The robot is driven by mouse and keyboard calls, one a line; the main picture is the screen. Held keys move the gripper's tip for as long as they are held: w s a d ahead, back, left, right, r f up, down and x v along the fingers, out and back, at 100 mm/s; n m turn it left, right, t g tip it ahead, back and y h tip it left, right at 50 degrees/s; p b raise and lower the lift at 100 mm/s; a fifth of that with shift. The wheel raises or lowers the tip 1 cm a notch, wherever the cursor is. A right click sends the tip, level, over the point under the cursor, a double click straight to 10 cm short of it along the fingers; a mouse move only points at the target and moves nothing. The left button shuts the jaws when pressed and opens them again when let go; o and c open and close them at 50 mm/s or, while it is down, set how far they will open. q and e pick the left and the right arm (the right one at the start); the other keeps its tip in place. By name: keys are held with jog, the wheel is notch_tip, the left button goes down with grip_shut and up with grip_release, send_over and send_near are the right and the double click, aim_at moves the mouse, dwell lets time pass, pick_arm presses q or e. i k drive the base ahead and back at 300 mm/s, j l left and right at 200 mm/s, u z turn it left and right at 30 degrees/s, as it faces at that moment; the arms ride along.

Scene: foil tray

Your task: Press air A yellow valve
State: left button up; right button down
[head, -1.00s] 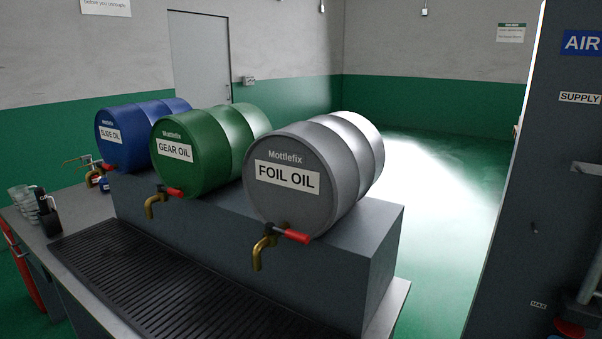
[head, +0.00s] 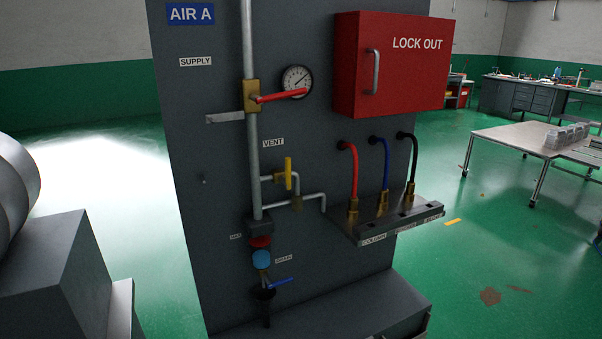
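The AIR A panel (head: 205,120) stands left of centre in the head view. Its yellow valve handle (head: 288,173) sits upright on a short side branch, just below the VENT label (head: 273,142). A vertical grey pipe (head: 252,160) runs to the left of it. Higher on that pipe, a red supply handle (head: 281,96) points sideways, next to a round gauge (head: 297,81). Lower down is a blue handle (head: 281,282) by the DRAIN label. Neither of my grippers shows in this view.
A red LOCK OUT box (head: 390,66) juts out at the panel's upper right. Red, blue and black hoses run down to a ledge (head: 385,218) below it. A grey drum stand (head: 57,275) is at the left. A table (head: 500,140) stands at the right, with open green floor before it.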

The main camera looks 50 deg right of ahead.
aim_at(287, 182)
jog(key=z, duration=1.6)
